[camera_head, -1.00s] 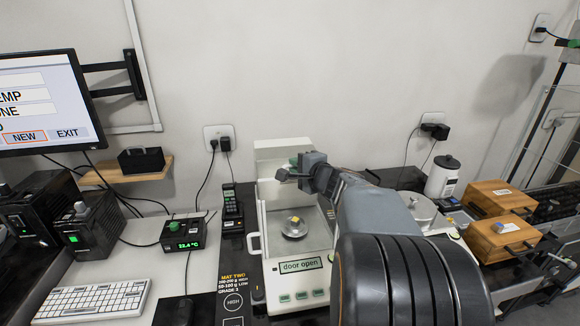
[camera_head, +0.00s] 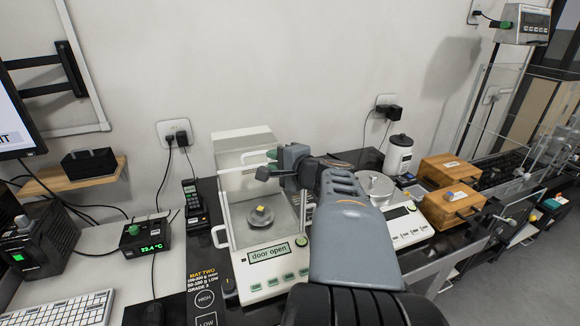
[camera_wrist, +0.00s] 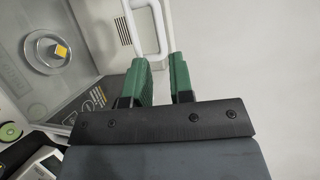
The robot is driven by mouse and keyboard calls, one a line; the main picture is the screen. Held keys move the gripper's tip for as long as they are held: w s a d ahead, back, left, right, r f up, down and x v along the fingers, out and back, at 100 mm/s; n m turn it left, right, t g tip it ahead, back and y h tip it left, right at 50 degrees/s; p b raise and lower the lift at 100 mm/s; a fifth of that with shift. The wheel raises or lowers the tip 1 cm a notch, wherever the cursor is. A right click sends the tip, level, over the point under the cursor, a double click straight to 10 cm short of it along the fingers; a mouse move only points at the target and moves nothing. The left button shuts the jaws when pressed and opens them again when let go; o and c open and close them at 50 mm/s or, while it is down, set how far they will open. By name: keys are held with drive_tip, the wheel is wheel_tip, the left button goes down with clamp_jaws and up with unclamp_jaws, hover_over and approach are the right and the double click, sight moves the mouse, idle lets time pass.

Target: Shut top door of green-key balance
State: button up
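The green-key balance (camera_head: 267,284) stands in the middle, with "door open" on its display (camera_head: 269,252). Its chamber looks open at the top; a pale panel (camera_head: 243,142) stands at its back. A metal weight with a yellow top (camera_head: 261,213) sits on the pan. My gripper (camera_head: 268,157) is over the upper back right of the chamber. In the wrist view its two green fingers (camera_wrist: 160,75) are apart. A white loop handle (camera_wrist: 161,25) lies at the fingertips, its near end in line with the gap; I cannot tell whether they touch.
A second balance (camera_head: 403,228) stands close on the right, partly behind my arm. Wooden boxes (camera_head: 452,205) and a white bottle (camera_head: 398,155) are beyond it. A thermometer box (camera_head: 145,237) and keyboard (camera_head: 60,312) are on the left.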

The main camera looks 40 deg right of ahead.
drive_tip(key=s, duration=0.3)
drive_tip(key=s+r, duration=0.1)
drive_tip(key=s, duration=0.1)
drive_tip(key=shift+s+d, duration=0.15)
drive_tip(key=shift+s, duration=0.15)
drive_tip(key=shift+c, duration=0.5)
